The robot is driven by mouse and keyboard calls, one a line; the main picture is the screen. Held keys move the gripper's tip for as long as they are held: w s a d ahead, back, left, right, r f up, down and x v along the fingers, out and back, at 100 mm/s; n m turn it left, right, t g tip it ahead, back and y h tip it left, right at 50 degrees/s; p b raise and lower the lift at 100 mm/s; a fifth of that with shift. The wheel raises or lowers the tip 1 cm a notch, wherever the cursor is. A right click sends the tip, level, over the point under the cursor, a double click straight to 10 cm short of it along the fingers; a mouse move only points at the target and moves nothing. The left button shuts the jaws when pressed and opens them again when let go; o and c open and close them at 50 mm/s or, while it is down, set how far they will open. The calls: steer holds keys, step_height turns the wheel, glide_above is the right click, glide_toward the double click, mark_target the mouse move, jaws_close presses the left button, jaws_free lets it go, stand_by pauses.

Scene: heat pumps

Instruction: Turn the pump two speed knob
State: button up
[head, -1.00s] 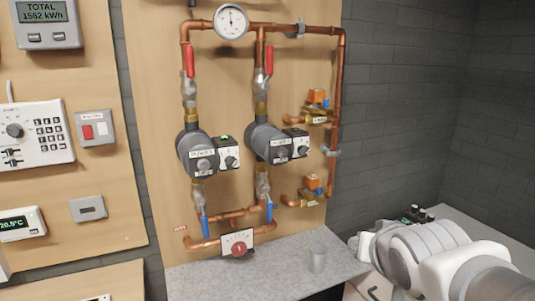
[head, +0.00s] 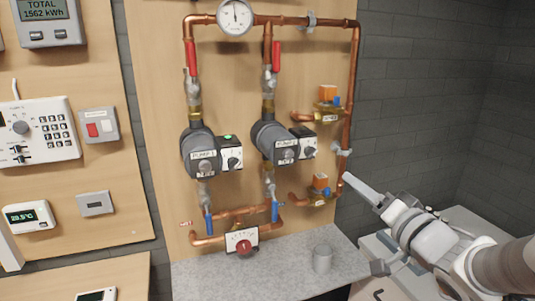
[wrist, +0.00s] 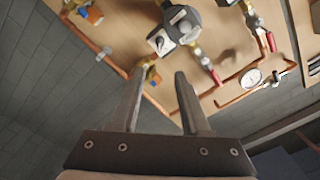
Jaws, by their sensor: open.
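Pump two (head: 284,146) is the right-hand grey pump on the wooden board. Its control box with the small dark speed knob (head: 309,152) is on the pump's right side. My gripper (head: 347,177) is to the right of and lower than this knob in the head view, apart from it. In the wrist view my gripper (wrist: 159,74) is open, with nothing between its fingers. There a pump (wrist: 180,20) and its knob box (wrist: 160,42) appear tilted beyond the fingertips.
Pump one (head: 200,150) with its own knob box (head: 232,153) is on the left. Copper pipes (head: 352,90) run right of pump two, near my gripper. Orange-topped valves (head: 320,183) sit beside them.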

mark_target(315, 153)
steer(key=p+x, duration=0.1)
steer(key=x, duration=1.5)
steer(key=shift+w, duration=0.25)
jaws_close()
